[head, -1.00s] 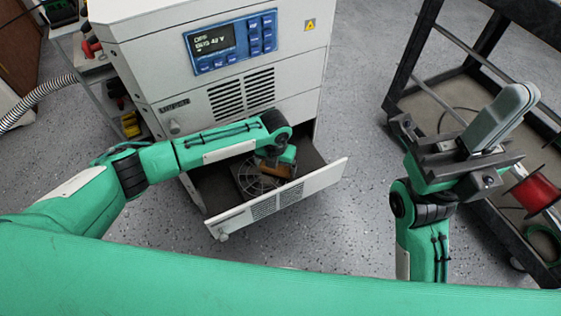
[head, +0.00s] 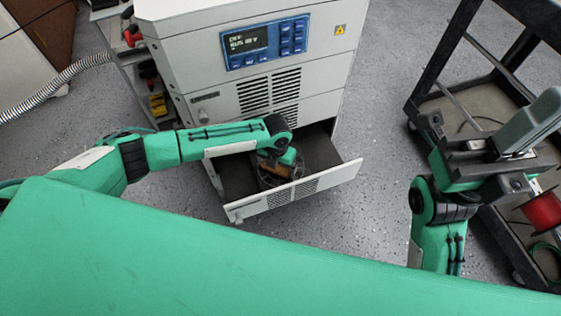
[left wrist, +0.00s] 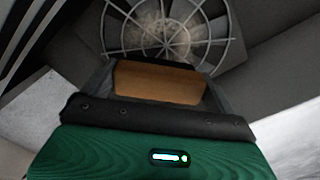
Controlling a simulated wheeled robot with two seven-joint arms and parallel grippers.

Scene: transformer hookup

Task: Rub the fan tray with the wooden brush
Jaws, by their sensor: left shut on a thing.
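The fan tray is a drawer (head: 324,182) pulled out low on the grey cabinet. A round fan with a wire guard (left wrist: 165,25) lies in it, with a pale dusty-looking patch in its middle. My left gripper (head: 280,163) reaches down into the tray and is shut on the wooden brush (left wrist: 158,82). The brush is a brown block between the fingers, at the near edge of the fan guard. Whether its bristles touch the fan is hidden.
The cabinet (head: 250,95) has a blue control panel (head: 266,42) and vents above the drawer. A black cart (head: 430,95) with a red spool (head: 541,212) stands at the right. A shelf with tools and a ribbed hose (head: 65,78) are at the left.

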